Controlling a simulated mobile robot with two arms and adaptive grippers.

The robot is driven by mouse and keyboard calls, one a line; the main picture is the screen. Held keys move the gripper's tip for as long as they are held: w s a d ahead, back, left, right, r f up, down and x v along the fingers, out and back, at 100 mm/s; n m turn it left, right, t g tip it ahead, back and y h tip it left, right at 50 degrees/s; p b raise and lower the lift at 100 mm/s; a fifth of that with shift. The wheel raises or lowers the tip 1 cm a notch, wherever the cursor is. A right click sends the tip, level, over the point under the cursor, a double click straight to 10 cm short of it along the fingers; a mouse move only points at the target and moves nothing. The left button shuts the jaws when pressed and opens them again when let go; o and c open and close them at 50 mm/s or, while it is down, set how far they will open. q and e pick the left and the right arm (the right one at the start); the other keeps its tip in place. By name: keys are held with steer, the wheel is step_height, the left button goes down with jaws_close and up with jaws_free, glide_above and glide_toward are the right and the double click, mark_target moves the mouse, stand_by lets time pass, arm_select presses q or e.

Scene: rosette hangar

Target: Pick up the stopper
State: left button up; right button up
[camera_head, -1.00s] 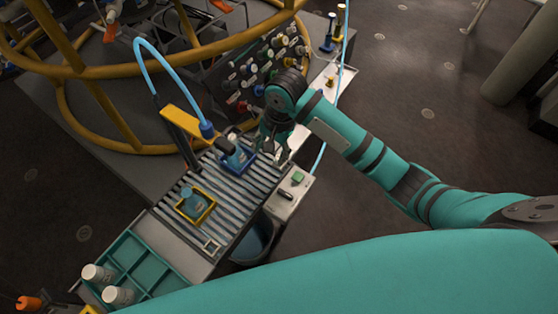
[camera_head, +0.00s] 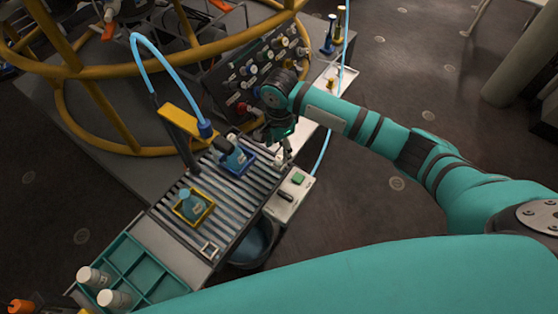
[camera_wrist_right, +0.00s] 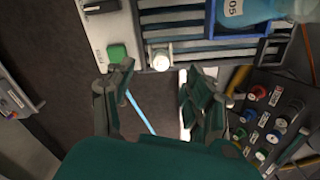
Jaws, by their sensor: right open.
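A small white round-topped piece, which looks like the stopper (camera_wrist_right: 160,59), stands at the edge of the slatted roller bed in the right wrist view. In the head view it is hard to pick out beside my fingers. My right gripper (camera_wrist_right: 156,100) is open and empty, its fingers apart, with the white piece beyond the gap between them. In the head view my right gripper (camera_head: 279,145) hangs at the bed's right edge. A bottle in a blue tray (camera_head: 236,172) stands left of it. A bottle in a yellow tray (camera_head: 207,217) is nearer. My left gripper is not in view.
A control box (camera_head: 291,197) with a green button sits beside the bed. A panel of coloured knobs (camera_head: 258,72) stands behind my right wrist. A yellow post (camera_head: 183,122) with a blue hose rises over the bed. A teal divided tray (camera_head: 139,262) holds white containers.

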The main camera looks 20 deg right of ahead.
mark_target(279, 158)
step_height(279, 158, down, 6)
steer(key=shift+w+r, duration=0.1)
steer(key=c, duration=1)
